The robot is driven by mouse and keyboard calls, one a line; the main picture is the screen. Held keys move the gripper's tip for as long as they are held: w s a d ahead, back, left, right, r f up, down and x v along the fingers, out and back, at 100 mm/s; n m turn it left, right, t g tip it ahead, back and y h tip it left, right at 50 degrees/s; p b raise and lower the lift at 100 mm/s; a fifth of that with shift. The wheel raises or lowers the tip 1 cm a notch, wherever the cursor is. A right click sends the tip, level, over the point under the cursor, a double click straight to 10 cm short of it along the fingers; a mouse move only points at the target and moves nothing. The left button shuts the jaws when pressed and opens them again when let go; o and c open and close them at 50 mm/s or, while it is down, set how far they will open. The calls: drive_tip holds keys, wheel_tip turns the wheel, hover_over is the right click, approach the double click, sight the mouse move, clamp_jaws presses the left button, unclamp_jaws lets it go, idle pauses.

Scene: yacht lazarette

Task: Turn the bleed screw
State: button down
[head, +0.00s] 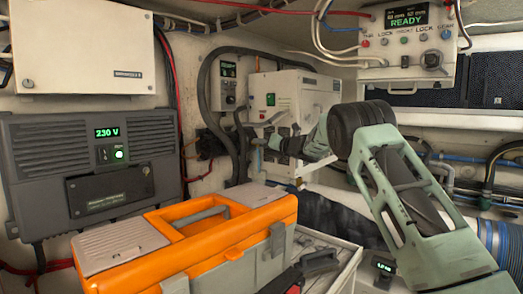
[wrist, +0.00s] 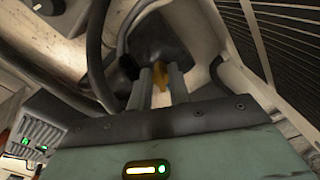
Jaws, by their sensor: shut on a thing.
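The bleed screw (wrist: 160,74) shows in the wrist view as a small yellow-orange piece between my two fingertips, against a dark rounded body (wrist: 163,50). My gripper (wrist: 161,80) is shut on it, with one grey finger on each side. In the head view my gripper (head: 262,143) reaches left from the arm to the dark fittings below the white boxes on the back wall. The screw is too small and hidden to make out in the head view. How far it is turned cannot be told.
Dark hoses (head: 207,85) hang close to my gripper. An orange toolbox (head: 225,235) stands in front, below it. A grey 230 V unit (head: 95,160) is at left, a READY panel (head: 408,40) at upper right.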

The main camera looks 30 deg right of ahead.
drive_tip(key=shift+f+m+p, duration=0.2)
drive_tip(key=shift+m+p, duration=2.55)
drive_tip(key=shift+m, duration=4.8)
drive_tip(key=shift+f+m+p, duration=0.2)
drive_tip(key=shift+m+p, duration=2.55)
drive_tip(key=shift+m, duration=4.8)
drive_tip(key=shift+f, duration=0.1)
drive_tip(key=c, duration=1.3)
unclamp_jaws()
drive_tip(key=shift+s, duration=0.1)
